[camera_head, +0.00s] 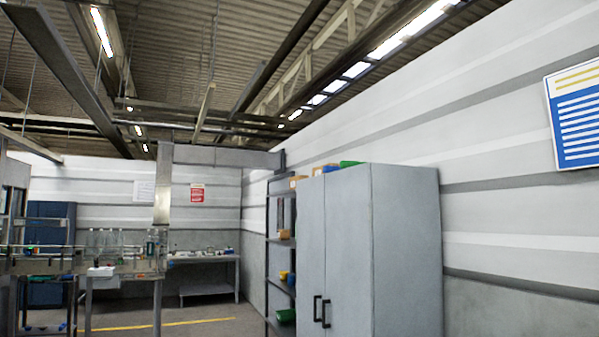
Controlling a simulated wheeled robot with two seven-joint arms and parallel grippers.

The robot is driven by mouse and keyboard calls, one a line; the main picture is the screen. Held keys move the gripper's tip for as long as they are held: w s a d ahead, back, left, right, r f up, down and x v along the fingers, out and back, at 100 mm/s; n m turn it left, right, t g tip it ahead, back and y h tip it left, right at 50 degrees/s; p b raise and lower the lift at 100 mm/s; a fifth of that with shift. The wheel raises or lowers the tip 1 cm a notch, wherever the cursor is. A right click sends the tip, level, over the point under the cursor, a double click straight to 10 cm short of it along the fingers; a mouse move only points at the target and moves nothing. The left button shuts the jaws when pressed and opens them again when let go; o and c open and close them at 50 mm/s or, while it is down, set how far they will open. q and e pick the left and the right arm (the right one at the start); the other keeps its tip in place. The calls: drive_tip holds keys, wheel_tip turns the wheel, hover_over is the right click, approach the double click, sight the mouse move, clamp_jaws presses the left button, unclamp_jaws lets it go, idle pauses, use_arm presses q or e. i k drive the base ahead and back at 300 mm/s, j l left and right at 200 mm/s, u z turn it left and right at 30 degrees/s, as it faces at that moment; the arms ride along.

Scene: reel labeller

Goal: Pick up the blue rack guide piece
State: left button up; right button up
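I cannot make out a blue rack guide piece in the head view. A small blue item (292,279) sits on the open shelf rack (267,270), but it is too small to tell what it is. Neither of my grippers is in view.
A tall grey cabinet (405,250) with closed doors stands at centre right, beside the rack. At left is a line with clear bottles (110,240). A workbench (205,260) stands against the back wall. Open floor (205,325) with a yellow line lies between.

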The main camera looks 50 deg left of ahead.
sight(327, 168)
drive_tip(key=u, duration=1.45)
